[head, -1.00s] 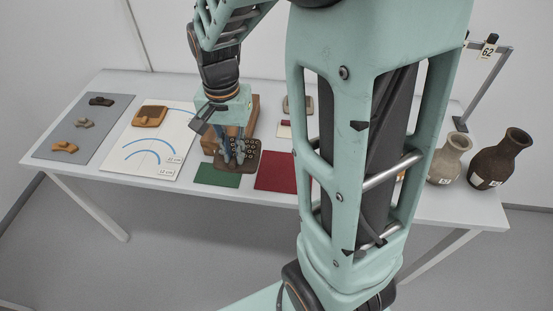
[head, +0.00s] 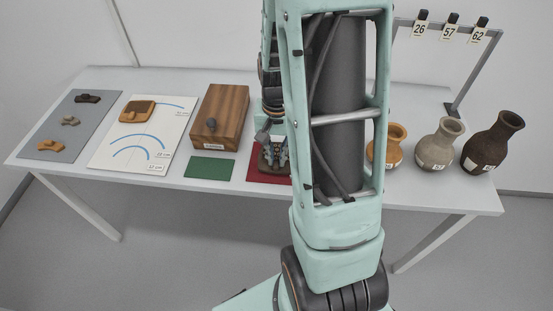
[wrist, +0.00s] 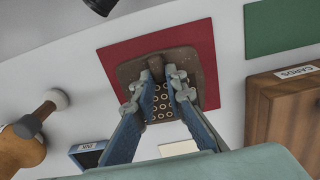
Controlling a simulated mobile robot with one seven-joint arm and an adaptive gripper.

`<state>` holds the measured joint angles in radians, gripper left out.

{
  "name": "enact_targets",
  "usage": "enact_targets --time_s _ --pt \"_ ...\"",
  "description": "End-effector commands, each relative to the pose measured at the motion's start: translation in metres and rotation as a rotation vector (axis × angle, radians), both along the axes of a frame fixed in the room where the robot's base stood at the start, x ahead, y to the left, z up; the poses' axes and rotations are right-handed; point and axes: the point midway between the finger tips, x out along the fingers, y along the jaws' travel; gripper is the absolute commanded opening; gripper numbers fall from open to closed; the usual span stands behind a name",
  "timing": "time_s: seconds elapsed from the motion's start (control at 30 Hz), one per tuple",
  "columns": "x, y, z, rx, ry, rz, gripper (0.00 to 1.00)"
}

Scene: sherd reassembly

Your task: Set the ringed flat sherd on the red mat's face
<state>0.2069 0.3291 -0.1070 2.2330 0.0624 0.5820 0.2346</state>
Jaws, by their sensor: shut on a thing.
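The ringed flat sherd (wrist: 184,62) is a dark brown plate with rows of pale rings and a raised knob. My gripper (wrist: 157,88) is shut on it, its two fingers closed about the knob in the wrist view. The red mat (wrist: 118,65) shows behind the sherd, which covers much of its face. Whether the sherd touches the mat I cannot tell. In the head view my gripper (head: 274,160) and the sherd (head: 266,171) are over the red mat (head: 254,174), partly hidden by my arm.
A green mat (head: 212,167) and a wooden box (head: 220,115) lie to the left. A white sheet with blue arcs (head: 107,152) and a grey mat with sherds (head: 30,146) lie further left. Three vases stand right, including an orange one (head: 384,146), below a tag rack (head: 463,90).

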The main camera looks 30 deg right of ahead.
Motion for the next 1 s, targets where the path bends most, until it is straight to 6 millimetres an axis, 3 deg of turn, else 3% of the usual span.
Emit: enact_targets --time_s 0.07,0.43,0.47,0.6,1.0 --pt "-0.0004 0.0001 -0.011 0.001 0.001 -0.001 0.0" --pt "0.0001 0.0002 -0.0154 -0.001 -0.001 -0.001 0.0" --pt "-0.0001 0.0003 -0.0154 0.0 0.0 -0.001 0.13" --pt "-0.0001 0.0003 -0.0145 0.0 0.0 -0.001 0.28" --pt "-0.0004 0.0004 -0.0098 0.0 0.0 -0.001 0.29"
